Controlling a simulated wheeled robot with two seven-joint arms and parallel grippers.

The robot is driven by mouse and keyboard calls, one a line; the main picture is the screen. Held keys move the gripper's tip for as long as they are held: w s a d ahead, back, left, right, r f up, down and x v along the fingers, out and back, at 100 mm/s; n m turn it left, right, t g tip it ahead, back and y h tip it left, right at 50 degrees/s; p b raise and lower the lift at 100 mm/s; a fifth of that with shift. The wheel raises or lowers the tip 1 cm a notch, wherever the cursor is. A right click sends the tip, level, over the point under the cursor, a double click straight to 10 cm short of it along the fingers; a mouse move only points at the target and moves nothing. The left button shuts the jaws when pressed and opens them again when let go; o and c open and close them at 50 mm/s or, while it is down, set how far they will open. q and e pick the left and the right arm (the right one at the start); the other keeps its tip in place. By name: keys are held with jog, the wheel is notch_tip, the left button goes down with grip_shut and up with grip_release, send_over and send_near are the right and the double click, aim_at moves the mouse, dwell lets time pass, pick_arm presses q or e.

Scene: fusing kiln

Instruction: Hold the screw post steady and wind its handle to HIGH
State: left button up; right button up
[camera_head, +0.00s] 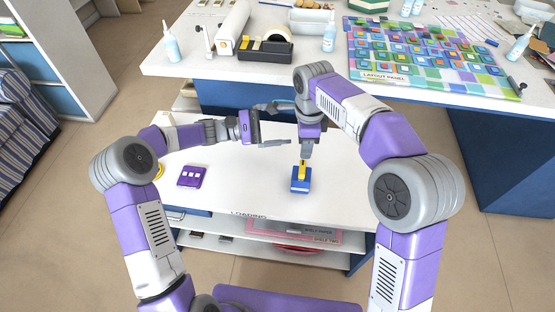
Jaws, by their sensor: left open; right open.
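The screw post (301,186) is a small blue block standing on the white bench, with a yellow handle (302,168) on top. My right gripper (306,152) points down just above the yellow handle; it is open, and I cannot tell whether it touches the handle. My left gripper (284,125) reaches in from the left, its fingers spread and empty, behind and left of the post and clear of it. No HIGH marking is readable on the post.
A purple block with white squares (192,176) lies on the white bench (245,185) to the left. Shelves sit under the bench's front edge. Behind, a larger table holds bottles, a black tray (265,49) and a colourful layout panel (420,52). The bench is clear around the post.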

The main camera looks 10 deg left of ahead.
pick_arm(q)
jog(key=s+f+n+g+y, duration=0.1)
jog(key=s+f+n+g, duration=0.15)
jog(key=f, duration=0.25)
jog(key=s+f+n+g, duration=0.1)
jog(key=s+f+n, duration=0.1)
jog(key=f+n, duration=0.25)
send_near(296, 178)
jog(key=shift+m, duration=0.3)
jog(key=d, duration=0.1)
jog(key=w+d+f, duration=0.1)
jog(key=d+f, duration=0.1)
jog(key=d, duration=0.1)
jog(key=shift+w+f, duration=0.25)
jog(key=shift+w, duration=0.05)
jog(key=d, duration=0.6)
jog(key=shift+r, duration=0.1)
jog(key=shift+d, duration=0.8)
jog(key=c, duration=1.2)
jog(key=o, duration=1.1)
